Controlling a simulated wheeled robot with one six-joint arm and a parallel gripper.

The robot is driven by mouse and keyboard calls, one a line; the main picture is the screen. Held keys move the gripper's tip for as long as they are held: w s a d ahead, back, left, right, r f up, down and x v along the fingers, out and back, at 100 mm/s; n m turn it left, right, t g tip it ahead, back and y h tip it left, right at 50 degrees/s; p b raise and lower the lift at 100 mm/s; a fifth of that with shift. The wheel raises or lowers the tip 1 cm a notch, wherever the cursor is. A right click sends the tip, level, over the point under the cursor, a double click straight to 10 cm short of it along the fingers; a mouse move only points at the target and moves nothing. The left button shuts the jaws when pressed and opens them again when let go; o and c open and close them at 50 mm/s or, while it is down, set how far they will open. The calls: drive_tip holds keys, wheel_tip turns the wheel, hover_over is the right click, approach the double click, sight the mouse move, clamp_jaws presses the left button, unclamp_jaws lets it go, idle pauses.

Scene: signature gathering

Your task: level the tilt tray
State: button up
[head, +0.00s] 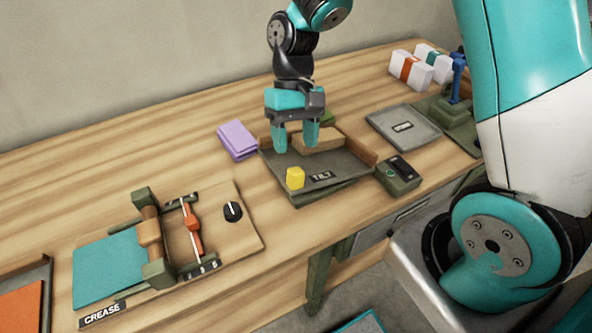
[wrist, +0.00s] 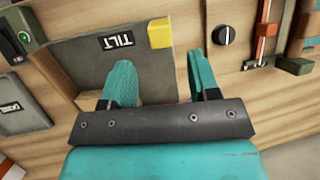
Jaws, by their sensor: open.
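The tilt tray (head: 335,165) is a dark grey tray with a TILT label, standing on the wooden bench in the middle of the head view. It looks tilted, with its label edge raised above a dark base. It also shows in the wrist view (wrist: 85,68). A yellow block (head: 295,177) sits at its front left corner, and the wrist view shows it too (wrist: 160,33). My gripper (head: 296,147) is open, pointing down over the tray's left back part, with nothing seen between its fingers (wrist: 160,75). The fingers partly hide the tray's back side.
A green switch box (head: 398,175) stands right of the tray. A grey plate (head: 403,127) lies behind it. Purple folded sheets (head: 237,141) lie to the left. The crease device (head: 165,240) with a black knob (head: 232,211) is at front left. Bench at back left is clear.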

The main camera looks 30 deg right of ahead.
sight(296, 170)
drive_tip(key=x, duration=0.7)
drive_tip(key=shift+s+f+p, duration=0.1)
drive_tip(key=shift+f+p, duration=0.15)
drive_tip(key=shift+p, duration=0.15)
